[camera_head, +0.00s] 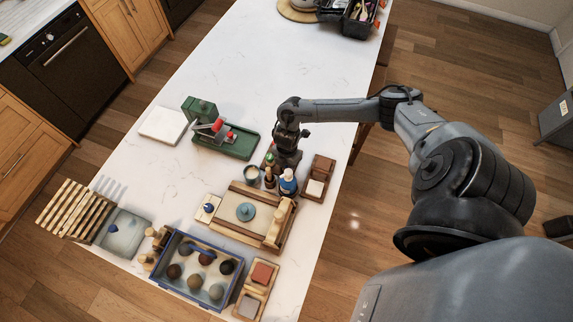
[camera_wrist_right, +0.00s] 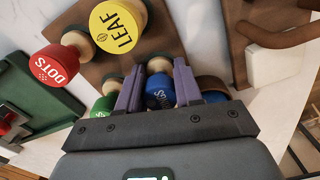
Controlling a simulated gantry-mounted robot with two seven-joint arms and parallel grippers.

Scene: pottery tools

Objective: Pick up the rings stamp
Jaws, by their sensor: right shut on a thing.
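My right gripper (camera_wrist_right: 158,90) has its two purple fingers around a blue stamp with a wooden knob, the rings stamp (camera_wrist_right: 160,95). Its white lettering is small and upside down in the right wrist view. The gripper is shut on this stamp. In the head view my right gripper (camera_head: 284,166) is over the group of stamps at the table's right side, and its wrist hides part of them. My left gripper shows in neither view.
A red DOTS stamp (camera_wrist_right: 54,65), a yellow LEAF stamp (camera_wrist_right: 116,27) and a green stamp (camera_wrist_right: 103,106) are close by. A brown wooden holder (camera_head: 319,178) stands to the right. A wooden board (camera_head: 222,222) and a blue-rimmed tray (camera_head: 236,276) lie nearer. The table's far middle is clear.

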